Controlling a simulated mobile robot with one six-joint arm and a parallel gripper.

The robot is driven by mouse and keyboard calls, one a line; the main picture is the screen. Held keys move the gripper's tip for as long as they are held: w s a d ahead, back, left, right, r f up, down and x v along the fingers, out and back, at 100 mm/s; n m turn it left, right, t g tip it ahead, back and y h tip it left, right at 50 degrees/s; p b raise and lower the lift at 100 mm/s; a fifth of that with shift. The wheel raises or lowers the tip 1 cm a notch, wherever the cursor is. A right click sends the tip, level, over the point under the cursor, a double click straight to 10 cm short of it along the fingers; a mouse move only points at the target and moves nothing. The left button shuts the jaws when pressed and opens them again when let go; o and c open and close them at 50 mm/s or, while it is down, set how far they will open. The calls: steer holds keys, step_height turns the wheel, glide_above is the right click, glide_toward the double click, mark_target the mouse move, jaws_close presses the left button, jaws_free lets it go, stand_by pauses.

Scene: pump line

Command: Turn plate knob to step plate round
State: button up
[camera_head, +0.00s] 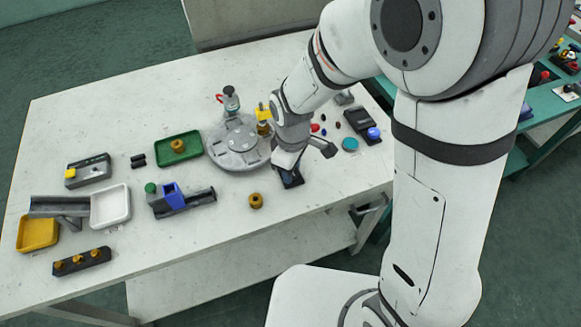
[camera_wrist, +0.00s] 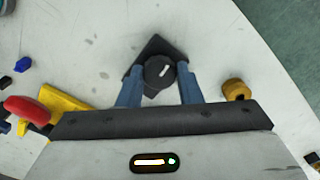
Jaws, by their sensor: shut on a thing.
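The plate knob (camera_wrist: 158,70) is a round black knob with a white mark, on a dark base (camera_wrist: 172,47) on the white table. My gripper (camera_wrist: 159,78) has its two blue fingers on either side of the knob, shut on it. In the head view my gripper (camera_head: 289,168) points down at the dark knob base (camera_head: 293,182), and the knob is largely hidden by it. The round grey plate (camera_head: 224,157) lies just left of my gripper on the table, with a yellow block and a grey post with a red part at its far edge.
A brass ring (camera_head: 256,201) stands near the knob and shows in the wrist view (camera_wrist: 236,89). A green tray (camera_head: 189,157) holds a brass piece left of the plate. A blue-and-black fixture (camera_head: 185,199) stands front left. Small coloured parts lie right of my gripper.

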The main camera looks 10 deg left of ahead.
stand_by(0.6)
steer(key=o, duration=1)
steer(key=shift+c, duration=0.2)
steer(key=shift+s, duration=0.1)
step_height(320, 180, up, 8)
steer(key=shift+f, duration=0.1)
steer(key=s+d+r+m+t, duration=0.1)
steer(key=s+d+r+m, duration=0.1)
steer(key=d+m, duration=0.3)
steer(key=s+d+r+m, duration=0.2)
steer(key=d+r+m, duration=0.2)
steer(key=d, duration=0.6)
steer(key=s+d+r+m+t+p, duration=0.1)
steer(key=s+d+r+m, duration=0.2)
steer(key=d+m, duration=0.3)
steer(key=shift+d+r+t, duration=0.3)
steer(key=shift+d+r, duration=0.1)
steer(key=shift+d, duration=0.5)
